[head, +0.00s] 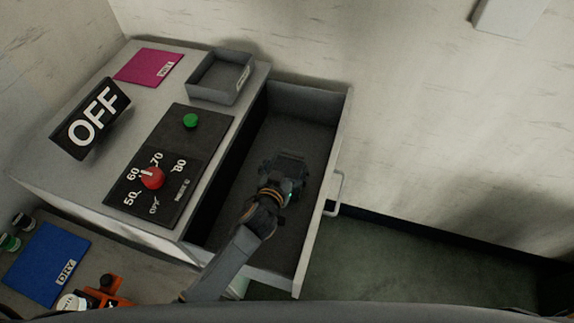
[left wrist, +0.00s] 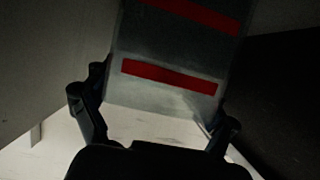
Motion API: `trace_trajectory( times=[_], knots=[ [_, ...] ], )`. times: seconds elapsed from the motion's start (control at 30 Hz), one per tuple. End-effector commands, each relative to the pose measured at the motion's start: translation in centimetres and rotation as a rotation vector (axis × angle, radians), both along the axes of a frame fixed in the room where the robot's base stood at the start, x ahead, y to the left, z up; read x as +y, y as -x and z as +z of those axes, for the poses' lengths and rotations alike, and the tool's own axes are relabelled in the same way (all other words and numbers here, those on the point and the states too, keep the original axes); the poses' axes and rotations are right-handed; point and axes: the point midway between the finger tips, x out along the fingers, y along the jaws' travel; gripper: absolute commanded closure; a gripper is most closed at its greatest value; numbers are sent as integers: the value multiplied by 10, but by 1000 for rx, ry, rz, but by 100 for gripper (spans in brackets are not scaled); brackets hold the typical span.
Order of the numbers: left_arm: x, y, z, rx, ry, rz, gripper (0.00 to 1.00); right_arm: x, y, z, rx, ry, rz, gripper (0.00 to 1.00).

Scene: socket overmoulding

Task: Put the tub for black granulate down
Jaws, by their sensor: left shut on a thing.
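My left gripper (head: 284,168) is over the open drawer (head: 322,215) of the grey cabinet in the head view, reaching downward. In the left wrist view the gripper (left wrist: 156,112) has its fingers on both sides of a grey, slightly see-through thing with red bands (left wrist: 165,48); it is shut on this thing, which I take to be the tub. In the head view the tub is hidden by the gripper and wrist. I cannot tell whether it touches the drawer floor. My right gripper is not in view.
The cabinet top holds a grey open tray (head: 193,92), a pink mat (head: 145,66), an OFF sign (head: 92,119) and a panel with a red knob (head: 151,178) and green button (head: 190,121). A blue DRY mat (head: 42,262) lies lower left. The visible drawer floor is bare.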

Motion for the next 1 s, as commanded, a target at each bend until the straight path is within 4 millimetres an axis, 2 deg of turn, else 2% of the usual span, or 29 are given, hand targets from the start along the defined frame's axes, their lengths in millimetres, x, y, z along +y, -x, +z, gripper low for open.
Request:
trace_trajectory(
  times=[0.03, 0.1, 0.53, 0.67, 1.0],
  knots=[
    [0, 0, -1, 1, 1, 0, 8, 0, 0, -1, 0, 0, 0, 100],
    [0, 0, -1, 1, 1, 0, 0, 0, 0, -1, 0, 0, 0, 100],
    [0, 1, 4, 0, -1, 0, 0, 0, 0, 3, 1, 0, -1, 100],
    [4, 15, 6, 2, 2, 0, 0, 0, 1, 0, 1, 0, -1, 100],
    [23, 73, 31, 2, 2, 0, 0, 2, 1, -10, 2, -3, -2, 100]
  ],
)
